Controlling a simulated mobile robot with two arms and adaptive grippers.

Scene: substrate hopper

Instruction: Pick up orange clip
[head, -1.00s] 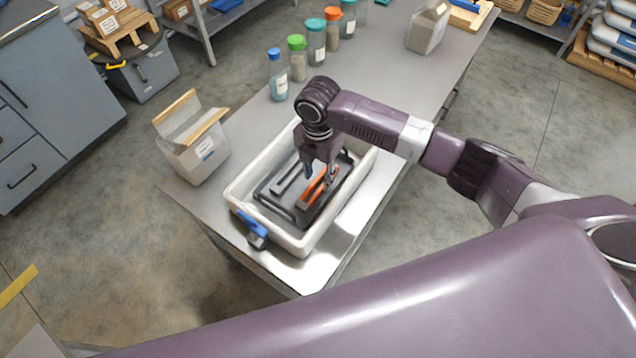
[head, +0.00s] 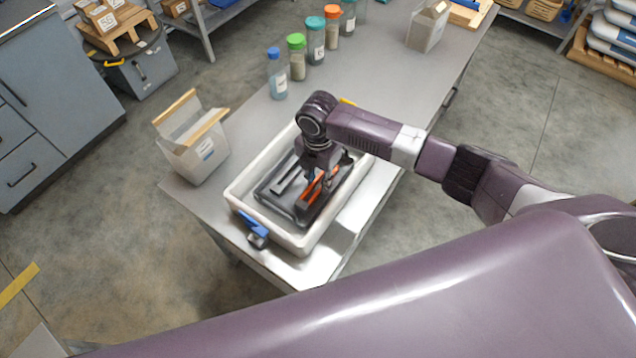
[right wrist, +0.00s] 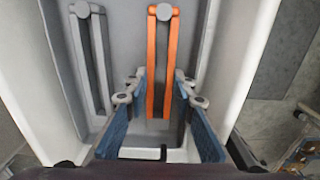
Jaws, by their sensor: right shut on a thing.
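My right gripper (head: 322,182) is down in the tub at the clip. In the right wrist view my right gripper (right wrist: 160,88) has a blue-padded finger on each side of the clip's lower part and is shut on it. The clip is still in the holder. My left gripper is not in view.
A grey clip (right wrist: 80,60) lies beside the orange one. A blue-topped piece (head: 252,223) sits at the tub's near end. An open grey carton (head: 200,157) stands left of the tub. Several lidded jars (head: 297,58) line the table behind it. The table's right side is bare.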

